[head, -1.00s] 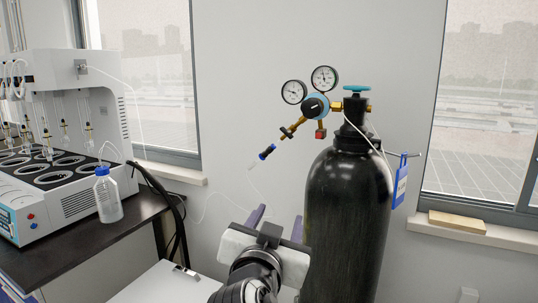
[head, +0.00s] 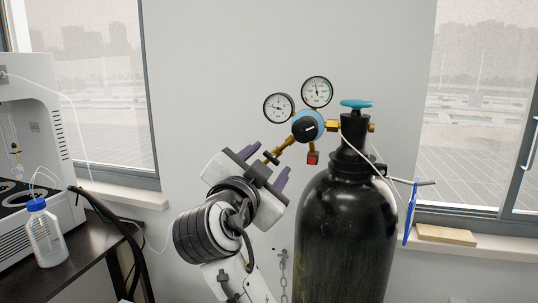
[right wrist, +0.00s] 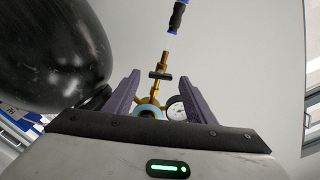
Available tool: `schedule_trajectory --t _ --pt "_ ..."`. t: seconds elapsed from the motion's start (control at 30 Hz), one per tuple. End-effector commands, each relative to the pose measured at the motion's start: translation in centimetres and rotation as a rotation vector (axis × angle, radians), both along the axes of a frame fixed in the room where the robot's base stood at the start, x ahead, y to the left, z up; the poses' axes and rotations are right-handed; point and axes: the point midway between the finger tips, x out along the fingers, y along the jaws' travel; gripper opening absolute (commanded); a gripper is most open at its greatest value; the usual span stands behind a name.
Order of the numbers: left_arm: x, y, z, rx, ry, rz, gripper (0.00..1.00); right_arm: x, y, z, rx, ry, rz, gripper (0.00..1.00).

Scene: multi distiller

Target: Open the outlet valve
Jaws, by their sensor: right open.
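The outlet valve (head: 271,157) is a small brass fitting with a dark cross handle, at the lower left end of the regulator (head: 307,127). In the right wrist view, the valve (right wrist: 160,75) lies between my two purple fingers, with a gap on both sides. My right gripper (head: 268,163) is open, pointing up at the valve from below. It also shows in the right wrist view (right wrist: 162,82). From these views I cannot tell whether the fingertips reach fully around the handle. My left gripper is out of view.
The black gas cylinder (head: 345,235) stands close to the right of my gripper, with a teal top handwheel (head: 357,104). Two gauges (head: 317,92) sit above the regulator. A dark bench (head: 75,255) with a bottle (head: 43,235) stands at the left. A blue-tipped hose connector (right wrist: 177,17) shows in the wrist view.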

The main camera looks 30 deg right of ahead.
Motion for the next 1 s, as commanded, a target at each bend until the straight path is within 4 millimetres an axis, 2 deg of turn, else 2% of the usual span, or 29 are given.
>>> schedule_trajectory --t 0.17,0.47,0.7,1.0 --pt "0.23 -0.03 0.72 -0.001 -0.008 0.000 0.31 0.95 -1.16 0.03 0.000 0.001 -0.001 0.50" --pt "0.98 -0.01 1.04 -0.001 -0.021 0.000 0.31 1.10 -1.30 -0.06 0.001 0.001 0.001 0.50" --pt "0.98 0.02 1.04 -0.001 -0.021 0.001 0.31 1.07 -1.28 -0.06 0.001 0.001 0.001 0.10" --pt "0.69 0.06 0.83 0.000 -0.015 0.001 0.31 1.07 -1.24 -0.11 -0.019 0.026 0.000 0.09"
